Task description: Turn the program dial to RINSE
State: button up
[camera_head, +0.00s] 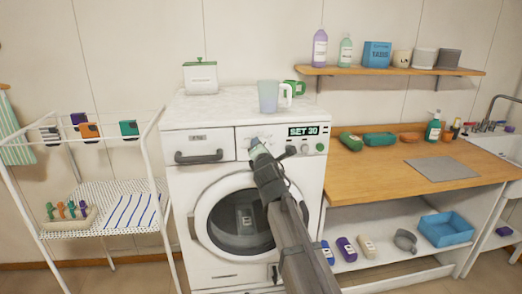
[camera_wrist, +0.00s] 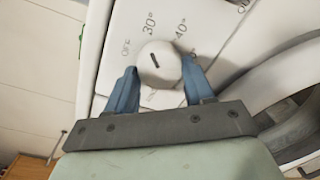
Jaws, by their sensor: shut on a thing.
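The program dial (camera_wrist: 158,62) is a round white knob with a short dark mark, in the middle of the wrist view. The mark slants up and left, roughly toward 30°. Printed labels around it read OFF, 30° and 40°; a label below is mostly hidden by the fingers. My gripper (camera_wrist: 160,75) has its blue fingers on both sides of the dial, shut on it. In the head view, my gripper (camera_head: 256,146) reaches the washing machine's (camera_head: 187,227) control panel and mostly hides the dial. The display (camera_head: 303,131) reads SET 30.
More controls and a green button (camera_head: 320,147) are right of my gripper. A drying rack (camera_head: 52,218) is left, a wooden counter (camera_head: 385,180) right.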

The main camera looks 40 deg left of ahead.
jog(key=shift+w+d+n+y, duration=0.1)
jog(key=shift+n+y, duration=0.25)
jog(key=shift+n, duration=5)
jog(key=shift+w+d+n+y, duration=0.15)
jog(key=shift+n+y, duration=0.25)
jog(key=shift+n, duration=5)
jog(key=shift+w+d+n+y, duration=0.1)
jog(key=shift+n+y, duration=0.25)
jog(key=shift+n, duration=5)
jog(key=shift+m, duration=0.4)
jog(key=o, duration=1)
jog(key=shift+o, duration=0.2)
